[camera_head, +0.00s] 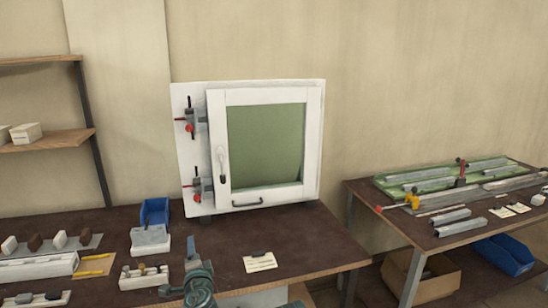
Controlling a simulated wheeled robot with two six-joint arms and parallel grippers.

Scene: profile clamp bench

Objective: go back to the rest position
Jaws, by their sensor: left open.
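My left gripper (180,267) shows at the bottom of the head view, left of centre, above the front part of the dark bench (310,250). It is grey-green, its fingers are spread apart, and I see nothing between them. The wrist behind it runs out of the bottom edge.
A white framed panel with a green pane (265,145) and red-tipped clamps (188,127) stands at the bench's back. A blue bin (154,212), grey block (150,238) and small fixture (143,277) lie left of the gripper. A side table (400,235) holds metal profiles.

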